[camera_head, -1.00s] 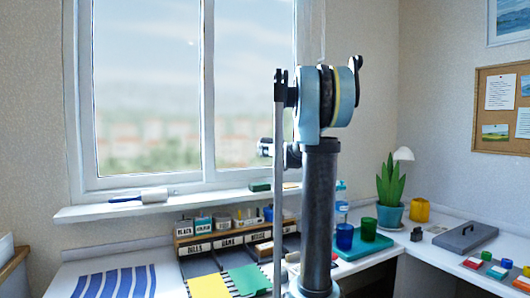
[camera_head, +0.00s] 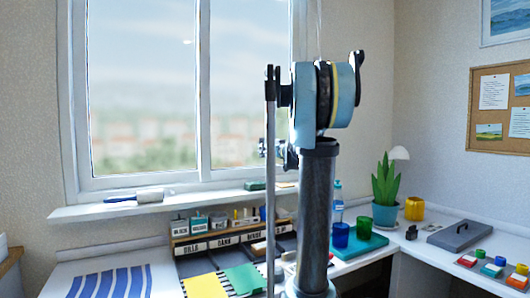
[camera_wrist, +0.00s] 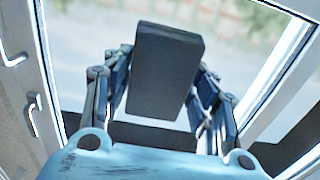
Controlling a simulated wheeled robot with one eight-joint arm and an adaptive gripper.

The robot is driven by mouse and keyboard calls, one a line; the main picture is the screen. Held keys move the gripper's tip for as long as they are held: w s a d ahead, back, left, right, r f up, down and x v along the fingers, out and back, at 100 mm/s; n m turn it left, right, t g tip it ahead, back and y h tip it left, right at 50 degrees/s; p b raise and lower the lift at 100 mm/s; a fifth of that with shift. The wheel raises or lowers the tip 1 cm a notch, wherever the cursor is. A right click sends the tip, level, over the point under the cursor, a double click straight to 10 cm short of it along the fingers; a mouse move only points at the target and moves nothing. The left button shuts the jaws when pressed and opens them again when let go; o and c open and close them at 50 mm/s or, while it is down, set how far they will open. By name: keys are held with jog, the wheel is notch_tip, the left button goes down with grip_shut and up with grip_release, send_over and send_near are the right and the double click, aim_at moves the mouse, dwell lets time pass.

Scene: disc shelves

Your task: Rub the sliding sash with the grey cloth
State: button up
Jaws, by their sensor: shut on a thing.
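The grey cloth (camera_wrist: 165,75) shows in the wrist view as a dark grey, block-like piece between the fingers of my gripper (camera_wrist: 163,88). My gripper is shut on it. Window glass and pale frame lie behind it; I cannot tell whether the cloth touches them. The window (camera_head: 145,90) has two panes side by side with a white upright (camera_head: 204,90) between them in the head view. I cannot tell which pane is the sliding sash. My arm stands in front of the window's right side and hides the cloth in the head view.
The white sill (camera_head: 110,209) holds a blue-handled roller (camera_head: 145,196) and a green block (camera_head: 255,186). Below are a labelled organizer (camera_head: 222,243) and coloured sheets.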

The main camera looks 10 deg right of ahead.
dwell(0.7)
jog(key=r+x, duration=0.1)
jog(key=x, duration=0.6)
jog(key=shift+r, duration=0.25)
jog(key=shift+x, duration=0.95)
dwell(0.9)
jog(key=d, duration=0.2)
jog(key=w+d, duration=0.1)
jog(key=shift+w+d, duration=0.1)
jog(key=shift+d, duration=0.3)
jog(key=shift+a, duration=0.15)
